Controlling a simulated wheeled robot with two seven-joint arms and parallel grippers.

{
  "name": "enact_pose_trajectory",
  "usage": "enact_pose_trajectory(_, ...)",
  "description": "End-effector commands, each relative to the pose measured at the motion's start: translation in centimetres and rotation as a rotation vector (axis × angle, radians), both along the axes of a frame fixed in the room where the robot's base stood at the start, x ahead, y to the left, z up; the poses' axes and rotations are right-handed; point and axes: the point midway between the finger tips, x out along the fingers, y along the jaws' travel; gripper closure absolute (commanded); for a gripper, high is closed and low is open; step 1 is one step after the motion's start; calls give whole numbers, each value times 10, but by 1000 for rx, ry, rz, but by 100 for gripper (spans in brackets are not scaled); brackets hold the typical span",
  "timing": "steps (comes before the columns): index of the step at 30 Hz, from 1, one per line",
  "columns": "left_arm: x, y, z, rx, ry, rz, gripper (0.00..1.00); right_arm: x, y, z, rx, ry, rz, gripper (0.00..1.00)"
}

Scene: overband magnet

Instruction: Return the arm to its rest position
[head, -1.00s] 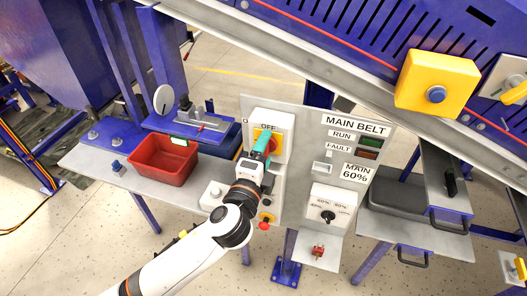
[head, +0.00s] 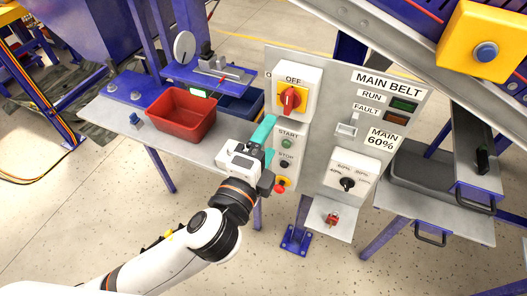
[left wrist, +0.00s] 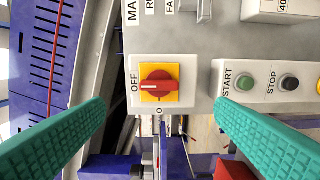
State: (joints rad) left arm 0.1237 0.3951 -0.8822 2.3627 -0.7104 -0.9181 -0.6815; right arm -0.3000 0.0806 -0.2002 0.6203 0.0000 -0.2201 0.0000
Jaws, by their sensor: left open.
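My left gripper (head: 265,140) is open and empty, in front of the control panel and below the rotary switch in the head view. Its two teal fingers (left wrist: 50,140) stand wide apart in the left wrist view. The red rotary switch (head: 290,98) sits on a yellow plate in a white box marked OFF. It also shows between and beyond the fingers in the left wrist view (left wrist: 159,86), its handle lying toward the word OFF. My left arm (head: 170,255) reaches in from the lower left. My right gripper is not in view.
The panel (head: 325,180) also bears START (head: 287,143) and STOP buttons, a speed dial (head: 347,184) and RUN and FAULT lamps. A red bin (head: 182,114) stands on the table left of my gripper. A yellow box with a blue button (head: 486,52) is at upper right.

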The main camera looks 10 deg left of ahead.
Motion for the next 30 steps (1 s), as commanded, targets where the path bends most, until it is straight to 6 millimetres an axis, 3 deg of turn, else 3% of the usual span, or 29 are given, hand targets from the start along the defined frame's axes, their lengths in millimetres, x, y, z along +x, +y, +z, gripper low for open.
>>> enact_pose_trajectory(6,-12,4,0,2,-1,0,22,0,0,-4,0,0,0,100)
enact_pose_trajectory(22,-9,4,-6,1,11,3,22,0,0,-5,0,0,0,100)
enact_pose_trajectory(26,9,4,-50,-6,94,21,22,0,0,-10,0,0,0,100)
enact_pose_trajectory(29,29,10,-114,-29,218,53,22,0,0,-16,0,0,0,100)
enact_pose_trajectory(30,37,14,-144,-44,275,71,22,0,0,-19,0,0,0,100)
